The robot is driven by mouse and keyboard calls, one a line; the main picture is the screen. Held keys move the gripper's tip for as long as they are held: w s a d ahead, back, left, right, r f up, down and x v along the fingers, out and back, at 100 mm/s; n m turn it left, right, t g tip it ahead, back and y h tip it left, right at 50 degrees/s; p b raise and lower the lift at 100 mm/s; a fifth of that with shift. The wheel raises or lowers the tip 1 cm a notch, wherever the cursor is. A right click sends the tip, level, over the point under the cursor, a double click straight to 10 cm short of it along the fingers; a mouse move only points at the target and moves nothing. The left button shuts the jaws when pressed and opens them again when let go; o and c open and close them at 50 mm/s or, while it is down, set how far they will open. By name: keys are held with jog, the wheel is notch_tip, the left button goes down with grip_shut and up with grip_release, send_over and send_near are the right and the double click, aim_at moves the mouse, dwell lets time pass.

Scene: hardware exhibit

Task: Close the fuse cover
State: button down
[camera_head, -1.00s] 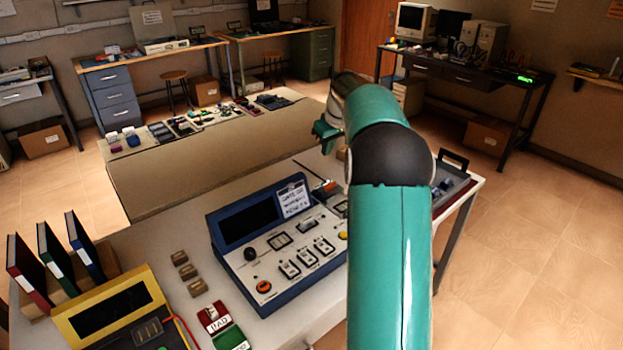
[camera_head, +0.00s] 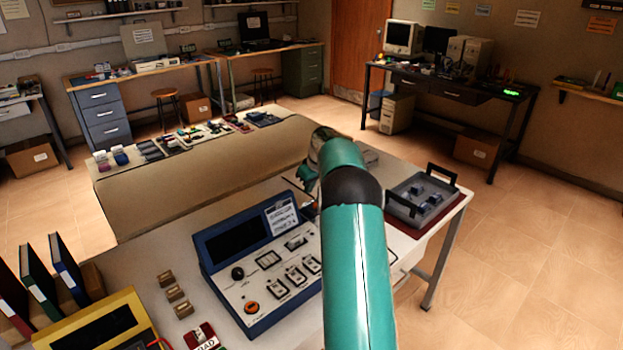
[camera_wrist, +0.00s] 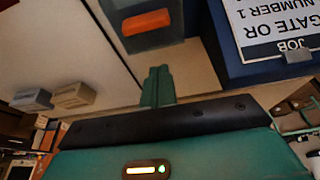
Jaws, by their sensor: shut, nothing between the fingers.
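My gripper (camera_wrist: 157,86) points at the bench in the wrist view, with its teal fingers together and empty. In the head view, part of it (camera_head: 306,174) shows behind the arm, above the back of the blue console (camera_head: 211,285). A grey piece with an orange block (camera_wrist: 146,22) lies ahead of the fingers in the wrist view, apparently apart from them. I cannot tell whether it is the fuse cover, and I cannot pick out that cover elsewhere. A job card (camera_wrist: 275,25) lies on the console. My arm hides the console's right side in the head view.
A grey tray with black handles (camera_head: 422,197) stands on a red mat at the bench's right end. Small tan blocks (camera_head: 178,293), upright binders (camera_head: 37,285) and a yellow instrument (camera_head: 125,304) are at left. Open floor lies to the right.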

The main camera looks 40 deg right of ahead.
jog(key=shift+x, duration=0.9)
jog(key=shift+s+f, duration=0.1)
jog(key=shift+s, duration=1.8)
jog(key=shift+s, duration=0.1)
